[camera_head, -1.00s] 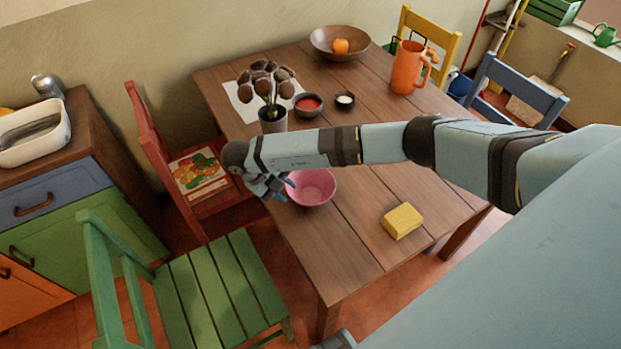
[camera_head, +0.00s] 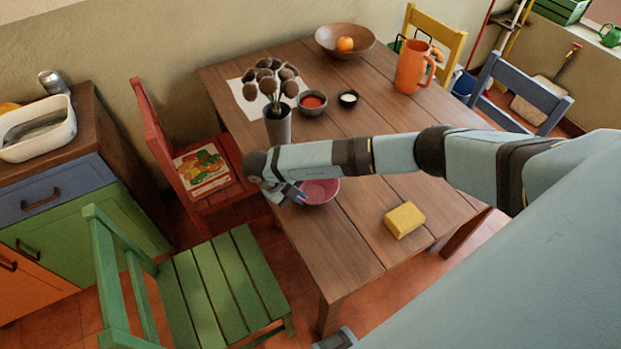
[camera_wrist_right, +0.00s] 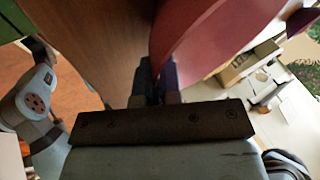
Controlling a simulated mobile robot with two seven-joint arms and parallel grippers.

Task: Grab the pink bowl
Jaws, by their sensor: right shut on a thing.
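The pink bowl (camera_head: 322,193) is at the near left edge of the wooden table in the head view. My right gripper (camera_head: 298,194) is at the bowl's left rim, shut on it. In the right wrist view my right gripper (camera_wrist_right: 156,82) has its fingers closed on the wall of the bowl (camera_wrist_right: 220,38), which fills the upper right. The arm hides part of the bowl's far side. I cannot tell whether the bowl is clear of the tabletop. My left gripper does not show in a way I can make out.
The wooden table (camera_head: 345,245) also holds a yellow sponge (camera_head: 405,220), a grey vase (camera_head: 278,127), small bowls of red (camera_head: 312,102) and white contents, an orange pitcher (camera_head: 412,68) and a brown bowl (camera_head: 330,38). Green (camera_head: 225,285) and red (camera_head: 215,200) chairs stand at left.

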